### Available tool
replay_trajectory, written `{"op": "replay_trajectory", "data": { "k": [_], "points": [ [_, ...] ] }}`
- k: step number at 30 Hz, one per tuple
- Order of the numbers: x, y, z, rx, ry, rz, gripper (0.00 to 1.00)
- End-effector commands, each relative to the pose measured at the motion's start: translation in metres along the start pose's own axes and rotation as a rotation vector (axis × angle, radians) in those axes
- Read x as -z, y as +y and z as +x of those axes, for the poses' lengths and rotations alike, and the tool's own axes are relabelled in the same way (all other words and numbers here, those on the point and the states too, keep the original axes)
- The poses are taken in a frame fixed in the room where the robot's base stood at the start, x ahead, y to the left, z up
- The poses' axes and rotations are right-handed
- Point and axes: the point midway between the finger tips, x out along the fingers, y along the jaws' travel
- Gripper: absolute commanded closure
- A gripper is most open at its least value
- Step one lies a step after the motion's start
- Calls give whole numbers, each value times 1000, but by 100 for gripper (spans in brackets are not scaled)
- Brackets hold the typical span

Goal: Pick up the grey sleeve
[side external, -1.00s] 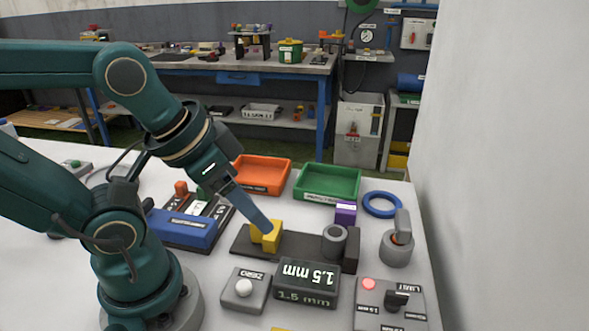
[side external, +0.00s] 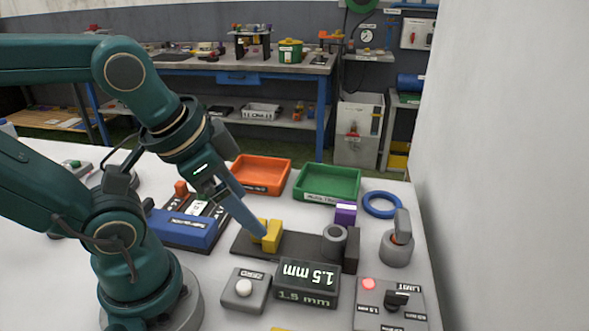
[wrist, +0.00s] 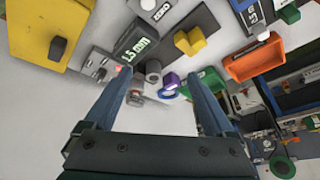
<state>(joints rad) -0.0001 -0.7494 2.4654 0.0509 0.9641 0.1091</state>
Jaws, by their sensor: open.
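The grey sleeve (side external: 334,239) is a short hollow cylinder at the right end of a dark rail (side external: 295,246). In the wrist view the sleeve (wrist: 153,68) shows between and beyond my fingertips. My gripper (side external: 262,234) is open with nothing between its fingers. In the side view its fingertip overlaps the yellow block (side external: 273,238) on the rail, left of the sleeve; I cannot tell whether they touch. Both blue fingers of my gripper (wrist: 159,76) show in the wrist view, spread wide apart.
A purple block (side external: 345,213) stands just behind the sleeve. A 1.5 mm display (side external: 306,284) is in front of the rail. Orange (side external: 262,174) and green (side external: 327,183) trays, a blue ring (side external: 382,205) and a grey post with a lever (side external: 397,250) surround it. A white wall bounds the right.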

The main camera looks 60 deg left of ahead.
Motion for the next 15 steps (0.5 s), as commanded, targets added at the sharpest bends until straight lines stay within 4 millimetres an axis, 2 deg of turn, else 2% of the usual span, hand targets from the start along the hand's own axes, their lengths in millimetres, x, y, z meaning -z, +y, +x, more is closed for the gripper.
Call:
{"op": "replay_trajectory", "data": {
  "k": [3,8,15],
  "points": [
    [9,-18,-7,68,-60,180,11],
    [22,-34,-8,130,-184,432,11],
    [55,-49,5,213,-403,835,11]
  ]
}}
